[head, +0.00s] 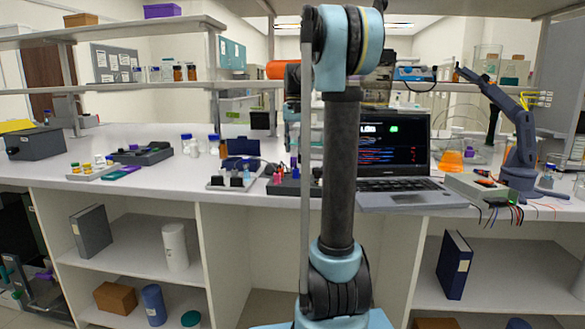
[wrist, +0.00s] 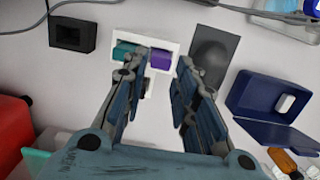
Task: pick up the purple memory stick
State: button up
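In the wrist view the purple memory stick (wrist: 161,59) stands in a white holder (wrist: 170,42), at the holder's right end. A teal stick (wrist: 128,51) is in the same holder to its left. My gripper (wrist: 156,76) is open and empty, its two fingers apart. The fingertips reach toward the holder, with the purple stick in the gap between them in the picture. The left finger overlaps part of the holder and teal stick. I cannot tell the height above the stick. In the head view my arm blocks the middle, and I cannot make out the stick there.
In the wrist view a dark grey block (wrist: 209,55) stands close right of the holder. A black box (wrist: 73,34) is at upper left, a red object (wrist: 12,125) at left, an open blue case (wrist: 272,102) at right. In the head view a laptop (head: 395,145) stands on the bench.

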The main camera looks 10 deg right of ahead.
aim_at(293, 158)
jog(key=shift+s+a+f, duration=0.1)
jog(key=shift+f, duration=1.2)
jog(key=shift+s+a+f, duration=0.1)
jog(key=shift+f, duration=1.2)
jog(key=c, duration=0.4)
